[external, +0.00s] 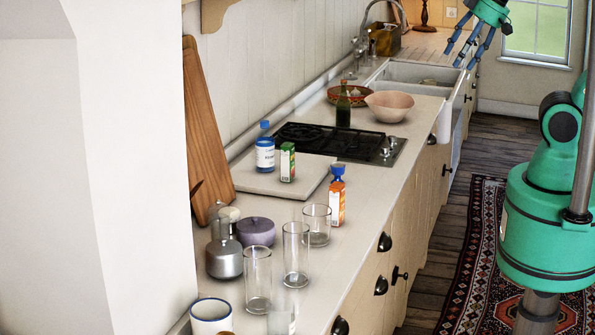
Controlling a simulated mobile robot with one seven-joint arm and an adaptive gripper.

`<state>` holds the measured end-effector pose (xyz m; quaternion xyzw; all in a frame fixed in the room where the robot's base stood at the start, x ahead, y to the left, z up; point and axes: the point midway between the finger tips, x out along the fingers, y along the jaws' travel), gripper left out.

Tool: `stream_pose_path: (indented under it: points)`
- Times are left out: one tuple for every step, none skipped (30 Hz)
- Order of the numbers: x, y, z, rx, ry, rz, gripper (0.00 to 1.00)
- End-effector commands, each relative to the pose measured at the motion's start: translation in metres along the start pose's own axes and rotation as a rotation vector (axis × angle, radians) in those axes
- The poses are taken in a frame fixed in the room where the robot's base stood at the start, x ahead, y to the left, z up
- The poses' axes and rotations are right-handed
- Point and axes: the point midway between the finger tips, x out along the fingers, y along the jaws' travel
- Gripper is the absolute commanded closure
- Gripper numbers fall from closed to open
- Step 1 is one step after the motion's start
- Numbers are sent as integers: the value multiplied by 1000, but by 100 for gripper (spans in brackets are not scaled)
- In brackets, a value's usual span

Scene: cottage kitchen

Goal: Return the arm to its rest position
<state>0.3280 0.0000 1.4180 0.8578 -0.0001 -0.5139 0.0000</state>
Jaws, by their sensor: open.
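My gripper (472,48) shows at the top right of the external view. Its blue fingers are spread open and point down, with nothing between them. In the picture it sits in front of the far end of the counter, near the white sink (409,73). My green arm stands at the right edge, over the floor beside the counter. Part of the arm is cut off by the top and right edges of the picture.
The counter (372,195) holds several glasses (296,255), a blue-capped bottle (265,153), cartons (288,162), a pink bowl (389,106) and a dark hob (340,141). A cutting board (203,130) leans on the wall. A patterned rug (480,235) lies on the open floor.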

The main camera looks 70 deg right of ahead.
Motion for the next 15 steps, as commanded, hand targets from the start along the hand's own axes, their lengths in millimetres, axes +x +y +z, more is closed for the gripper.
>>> stream_pose_path:
  points:
    - [17, 0, 9, 0, 0, 0, 46]
    - [22, 0, 12, 0, 0, 0, 46]
    - [29, 0, 15, 0, 0, 0, 46]
    - [34, 0, 18, 0, 0, 0, 46]
    - [38, 0, 21, 0, 0, 0, 46]
    - [45, 0, 24, 0, 0, 0, 46]
    - [50, 0, 27, 0, 0, 0, 46]
    - [55, 0, 29, 0, 0, 0, 46]
    - [61, 0, 33, 0, 0, 0, 46]
    - [66, 0, 35, 0, 0, 0, 46]
    - [70, 0, 38, 0, 0, 0, 46]
    - [76, 0, 40, 0, 0, 0, 46]
    - [79, 0, 42, 0, 0, 0, 46]
    - [83, 0, 44, 0, 0, 0, 46]
    - [86, 0, 46, 0, 0, 0, 46]
